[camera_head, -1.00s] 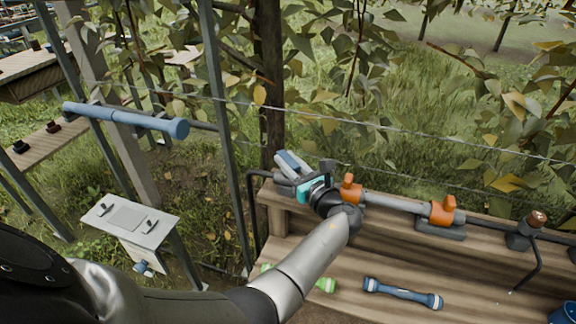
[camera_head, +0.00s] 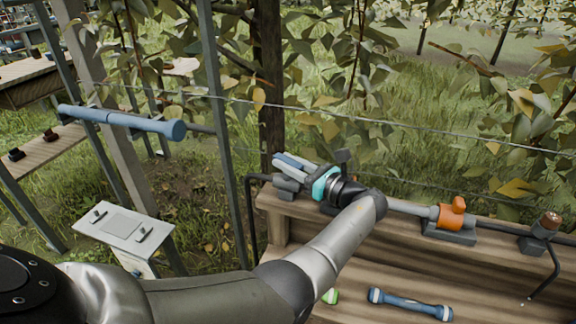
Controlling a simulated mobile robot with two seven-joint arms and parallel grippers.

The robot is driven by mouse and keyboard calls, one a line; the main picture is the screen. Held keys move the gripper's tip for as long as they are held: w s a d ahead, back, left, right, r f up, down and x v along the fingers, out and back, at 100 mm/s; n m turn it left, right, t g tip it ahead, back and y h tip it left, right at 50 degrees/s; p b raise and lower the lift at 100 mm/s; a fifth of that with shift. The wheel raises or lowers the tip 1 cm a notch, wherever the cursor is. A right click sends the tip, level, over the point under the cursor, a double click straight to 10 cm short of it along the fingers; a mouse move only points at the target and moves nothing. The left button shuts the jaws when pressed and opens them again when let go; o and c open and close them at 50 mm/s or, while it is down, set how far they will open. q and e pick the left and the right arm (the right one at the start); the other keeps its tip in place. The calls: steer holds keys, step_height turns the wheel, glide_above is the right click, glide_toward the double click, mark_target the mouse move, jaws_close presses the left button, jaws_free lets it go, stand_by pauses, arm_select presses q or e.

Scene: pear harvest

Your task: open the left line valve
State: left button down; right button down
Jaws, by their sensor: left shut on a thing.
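My left gripper (camera_head: 292,165) reaches in over the bench to the left end of the pipe, its pale, blue-edged fingers pointing left beyond a teal ring. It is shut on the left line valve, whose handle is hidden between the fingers. A dark block (camera_head: 288,190) shows just below the fingers. An orange fitting (camera_head: 452,212) sits on the pipe to the right, on a dark mount. A brown-capped fitting (camera_head: 549,221) stands at the pipe's right end. My wrist and forearm hide the pipe's middle stretch. My right gripper is not in view.
A wooden bench (camera_head: 270,203) carries the pipe. A blue-and-white tool (camera_head: 410,304) and a green-ended one (camera_head: 330,296) lie on its lower board. A blue bar (camera_head: 120,118), grey posts and a pale panel (camera_head: 124,226) stand left. Branches and a wire hang behind.

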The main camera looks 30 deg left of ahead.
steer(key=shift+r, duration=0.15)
arm_select(q)
steer(key=c, duration=0.7)
jaws_free()
steer(key=shift+r, duration=0.15)
step_height(320, 180, up, 6)
steer(key=p, duration=0.4)
steer(key=shift+r, duration=0.2)
step_height(320, 180, up, 3)
steer(key=shift+f+p, duration=0.1)
steer(key=shift+p, duration=0.65)
step_height(320, 180, up, 4)
steer(key=p, duration=0.2)
step_height(320, 180, up, 5)
steer(key=p, duration=0.2)
glide_above(287, 160)
steer(key=shift+r+p, duration=0.3)
steer(key=shift+r, duration=0.5)
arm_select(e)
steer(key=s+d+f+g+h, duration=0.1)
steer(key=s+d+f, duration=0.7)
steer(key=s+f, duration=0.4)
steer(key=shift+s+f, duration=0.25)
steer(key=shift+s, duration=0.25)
